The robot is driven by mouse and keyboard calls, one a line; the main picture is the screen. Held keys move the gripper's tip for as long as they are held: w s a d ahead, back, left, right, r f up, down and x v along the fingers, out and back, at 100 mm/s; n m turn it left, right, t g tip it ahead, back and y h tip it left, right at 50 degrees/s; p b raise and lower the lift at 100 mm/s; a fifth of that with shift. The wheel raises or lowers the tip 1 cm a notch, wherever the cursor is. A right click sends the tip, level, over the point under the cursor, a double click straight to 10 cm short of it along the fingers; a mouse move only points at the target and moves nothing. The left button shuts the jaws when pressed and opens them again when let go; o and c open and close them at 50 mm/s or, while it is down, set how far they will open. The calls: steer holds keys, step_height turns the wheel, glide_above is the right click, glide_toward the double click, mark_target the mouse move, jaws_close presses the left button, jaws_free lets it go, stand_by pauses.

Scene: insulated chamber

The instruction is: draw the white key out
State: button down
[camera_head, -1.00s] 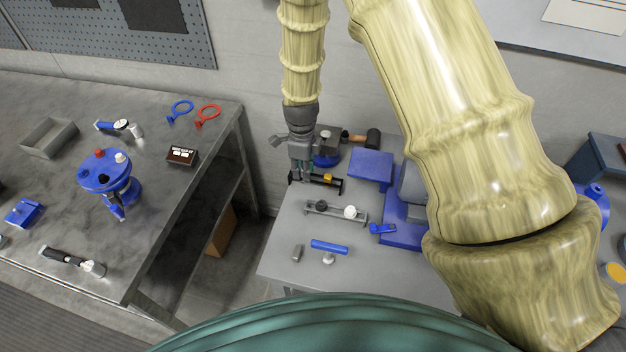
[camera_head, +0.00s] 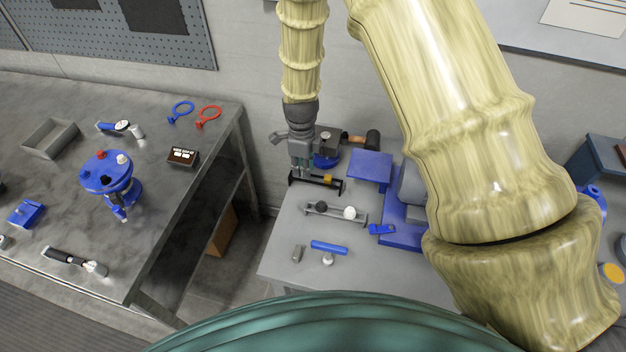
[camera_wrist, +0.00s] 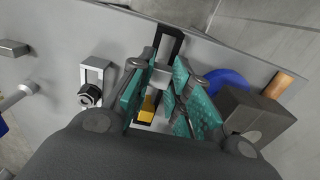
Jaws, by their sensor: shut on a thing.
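My gripper (camera_head: 303,170) is over the left end of a black rack (camera_head: 328,185) on the right-hand grey table. In the wrist view the teal fingers of my gripper (camera_wrist: 160,88) are closed around a small pale piece, which looks like the white key (camera_wrist: 161,77). The fingers hide most of it, and I cannot tell how deep it sits in the rack. A yellow key (camera_wrist: 147,108) is in the same rack beside the fingers. In the head view the white key is hidden by my gripper.
A grey rack (camera_head: 325,213) with a black and a white knob stands in front. A blue block (camera_head: 370,168), a hammer (camera_head: 372,140) and a grey box with a blue base (camera_head: 327,143) are close to the right. A blue-handled tool (camera_head: 329,247) lies nearer.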

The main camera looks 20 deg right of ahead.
steer(key=shift+r+p, duration=1.55)
steer(key=shift+r, duration=0.65)
steer(key=shift+r, duration=0.15)
